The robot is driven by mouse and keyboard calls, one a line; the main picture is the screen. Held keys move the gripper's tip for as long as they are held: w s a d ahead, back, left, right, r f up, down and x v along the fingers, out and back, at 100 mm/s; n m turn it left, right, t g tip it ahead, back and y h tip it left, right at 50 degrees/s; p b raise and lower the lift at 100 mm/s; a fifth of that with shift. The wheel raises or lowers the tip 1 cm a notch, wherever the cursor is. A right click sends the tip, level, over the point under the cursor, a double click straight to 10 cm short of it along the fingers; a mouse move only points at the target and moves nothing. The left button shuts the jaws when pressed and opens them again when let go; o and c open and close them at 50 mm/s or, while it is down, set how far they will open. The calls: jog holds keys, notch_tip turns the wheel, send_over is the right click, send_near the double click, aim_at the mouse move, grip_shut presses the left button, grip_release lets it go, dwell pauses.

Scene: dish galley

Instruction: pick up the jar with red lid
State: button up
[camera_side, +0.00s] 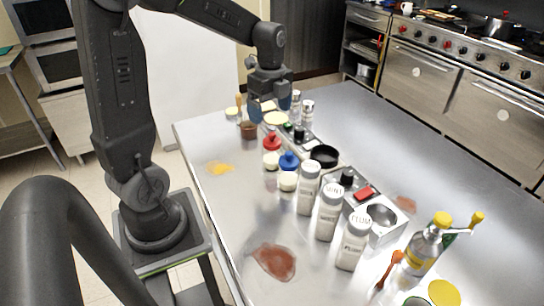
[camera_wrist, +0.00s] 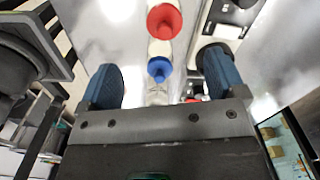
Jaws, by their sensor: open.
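The jar with red lid (camera_side: 271,143) stands on the steel table in the side view, its pale body below the lid. In the wrist view its red lid (camera_wrist: 164,21) is near the top edge, centred between my fingers but beyond their tips. A similar jar with a blue lid (camera_side: 289,161) stands close by; it shows in the wrist view (camera_wrist: 159,69) between the fingers. My gripper (camera_side: 271,106) is open and empty, pointing down, above and beyond the red-lidded jar in the side view. Its blue fingertips also show in the wrist view (camera_wrist: 161,65).
White labelled shakers (camera_side: 330,212) stand in a row nearer the camera. A black pan (camera_side: 324,156) and a metal box with a red switch (camera_side: 363,194) sit to the right. A small brown pot (camera_side: 248,130) is left of my gripper.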

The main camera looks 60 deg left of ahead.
aim_at(273, 138)
notch_tip(273, 138, down, 6)
jog(key=shift+d, duration=0.1)
jog(key=shift+w+f, duration=0.15)
jog(key=shift+f, duration=1.15)
jog(key=shift+w+f, duration=0.15)
jog(key=shift+f, duration=1.15)
jog(key=shift+c, duration=0.4)
jog(key=c, duration=1.1)
